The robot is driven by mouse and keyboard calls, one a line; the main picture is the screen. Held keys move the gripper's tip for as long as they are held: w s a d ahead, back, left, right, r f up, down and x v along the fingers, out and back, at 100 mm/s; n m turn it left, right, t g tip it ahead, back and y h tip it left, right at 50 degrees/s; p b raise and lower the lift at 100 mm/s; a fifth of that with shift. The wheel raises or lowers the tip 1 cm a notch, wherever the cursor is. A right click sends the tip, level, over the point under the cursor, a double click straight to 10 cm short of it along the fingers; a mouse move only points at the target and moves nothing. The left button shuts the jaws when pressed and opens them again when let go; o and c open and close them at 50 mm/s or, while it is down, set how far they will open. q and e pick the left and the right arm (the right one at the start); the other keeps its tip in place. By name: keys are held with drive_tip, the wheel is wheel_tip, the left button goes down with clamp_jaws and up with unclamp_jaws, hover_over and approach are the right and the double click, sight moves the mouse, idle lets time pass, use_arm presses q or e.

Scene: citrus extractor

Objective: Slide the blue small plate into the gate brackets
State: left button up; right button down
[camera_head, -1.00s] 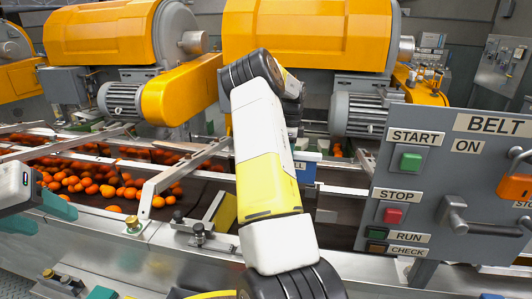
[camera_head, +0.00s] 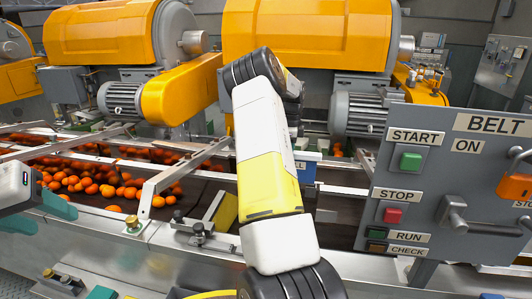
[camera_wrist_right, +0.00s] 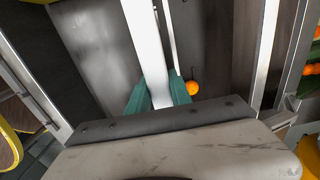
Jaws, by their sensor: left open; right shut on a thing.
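The blue small plate (camera_head: 304,172) shows in the head view as a blue panel with a white lettered strip, just right of my right arm, which hides part of it. In the right wrist view my right gripper (camera_wrist_right: 160,92) is shut, its teal fingers on both sides of a long pale strip, which looks like the plate edge-on (camera_wrist_right: 148,45). The blue face does not show there. My left gripper (camera_head: 45,213) is open and empty at the left edge, above the steel front ledge. I cannot make out the gate brackets clearly; my right arm covers the middle.
Oranges (camera_head: 100,185) lie on the dark belt at left; one orange (camera_wrist_right: 193,88) lies beside my right fingers. Metal rails and a bracket frame (camera_head: 150,195) cross the belt. The grey BELT control panel (camera_head: 445,180) stands at right. Yellow machines (camera_head: 308,35) fill the back.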

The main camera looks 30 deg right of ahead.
drive_tip(key=shift+f, duration=5.7)
drive_tip(key=c, duration=1.1)
unclamp_jaws()
drive_tip(key=shift+w+d+r, duration=0.1)
drive_tip(key=shift+r, duration=0.35)
wheel_tip(320, 180, up, 6)
drive_tip(key=shift+r, duration=0.4)
